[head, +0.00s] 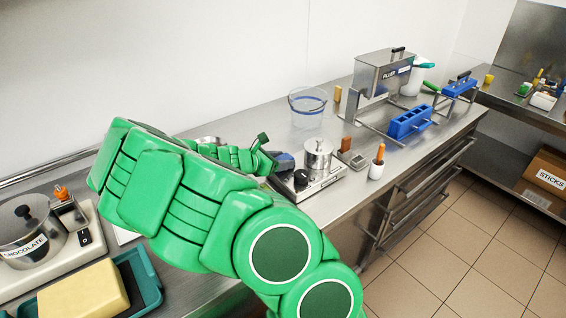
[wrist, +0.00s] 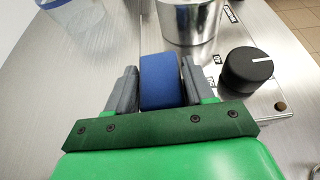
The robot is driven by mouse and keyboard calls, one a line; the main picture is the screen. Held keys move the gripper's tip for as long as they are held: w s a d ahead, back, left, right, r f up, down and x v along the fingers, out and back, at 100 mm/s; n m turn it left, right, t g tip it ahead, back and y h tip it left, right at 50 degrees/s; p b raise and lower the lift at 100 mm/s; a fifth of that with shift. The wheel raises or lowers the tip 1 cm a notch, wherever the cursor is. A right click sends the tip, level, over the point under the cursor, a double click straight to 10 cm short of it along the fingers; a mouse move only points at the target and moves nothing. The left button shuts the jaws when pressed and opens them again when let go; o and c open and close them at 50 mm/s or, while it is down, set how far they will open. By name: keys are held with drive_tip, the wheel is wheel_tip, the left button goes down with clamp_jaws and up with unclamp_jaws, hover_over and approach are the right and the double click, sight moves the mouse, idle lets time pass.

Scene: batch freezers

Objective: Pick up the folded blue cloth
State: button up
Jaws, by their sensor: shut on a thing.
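The folded blue cloth (wrist: 159,82) is between the two grey fingers of my gripper (wrist: 160,88) in the wrist view. The fingers press on it from both sides. In the head view the cloth (head: 286,160) shows as a small blue patch at the end of my green arm, just left of the hot plate. My gripper (head: 270,160) is partly hidden there by my own arm. I cannot tell whether the cloth touches the steel counter.
A metal pot (head: 318,157) stands on a hot plate (head: 322,180) with a black knob (wrist: 252,70), close right of my gripper. A clear bucket (head: 307,107) stands behind on the counter. A white cup (head: 376,170) and blue moulds (head: 409,121) are further right.

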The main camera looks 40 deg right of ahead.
sight(281, 159)
drive_tip(key=shift+r, duration=0.5)
wheel_tip(281, 159, up, 2)
drive_tip(key=shift+r, duration=0.2)
drive_tip(key=s+a+r, duration=0.6)
drive_tip(key=s+r, duration=0.3)
drive_tip(key=s, duration=0.3)
drive_tip(key=shift+s+a+r, duration=0.15)
drive_tip(key=shift+a+r, duration=0.2)
drive_tip(key=shift+a, duration=0.05)
